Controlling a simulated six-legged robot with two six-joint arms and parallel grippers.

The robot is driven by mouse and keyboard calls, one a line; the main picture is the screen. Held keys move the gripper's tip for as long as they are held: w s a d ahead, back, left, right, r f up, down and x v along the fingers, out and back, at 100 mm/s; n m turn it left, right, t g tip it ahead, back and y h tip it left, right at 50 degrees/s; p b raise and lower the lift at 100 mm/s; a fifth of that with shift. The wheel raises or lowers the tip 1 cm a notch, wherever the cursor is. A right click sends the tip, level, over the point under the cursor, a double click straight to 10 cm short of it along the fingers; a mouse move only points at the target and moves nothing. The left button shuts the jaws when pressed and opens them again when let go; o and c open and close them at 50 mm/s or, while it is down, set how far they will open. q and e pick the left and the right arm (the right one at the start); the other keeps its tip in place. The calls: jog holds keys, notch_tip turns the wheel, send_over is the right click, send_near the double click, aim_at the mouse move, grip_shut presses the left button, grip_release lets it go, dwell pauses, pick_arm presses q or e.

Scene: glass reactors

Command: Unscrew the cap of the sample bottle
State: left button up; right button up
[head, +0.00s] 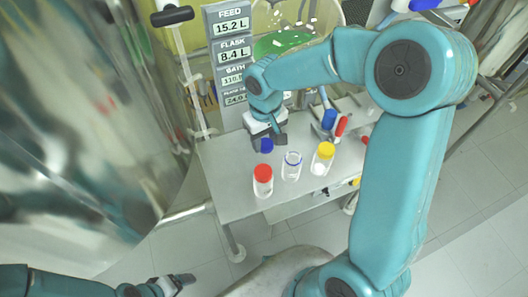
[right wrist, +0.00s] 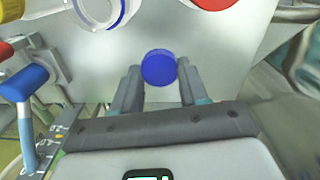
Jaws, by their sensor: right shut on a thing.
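The sample bottle (head: 292,168) stands upright on the grey table, clear glass with a blue ring at its uncapped mouth; its rim also shows at the top of the right wrist view (right wrist: 106,10). The blue cap (head: 267,145) is apart from it, to its left in the head view. My right gripper (head: 266,140) is shut on this cap, which shows between the two fingertips in the right wrist view (right wrist: 159,67). Its height above the table is hard to tell. My left gripper (head: 178,283) is low at the left, away from the table; its finger gap is unclear.
A red-capped bottle (head: 263,181) and a yellow-capped bottle (head: 322,159) flank the open bottle closely. Blue and red valve handles (head: 329,119) stand behind at the right. A display column (head: 231,55) rises behind. The table (head: 228,190) is bare at its left front.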

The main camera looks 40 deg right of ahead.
aim_at(265, 161)
notch_tip(265, 161, down, 7)
jog(key=shift+w+d+f, duration=0.1)
jog(key=shift+w, duration=0.05)
dwell(0.4)
jog(key=shift+f+b, duration=0.1)
jog(key=shift+b, duration=0.3)
jog(key=o, duration=1.2)
jog(key=shift+c, duration=0.2)
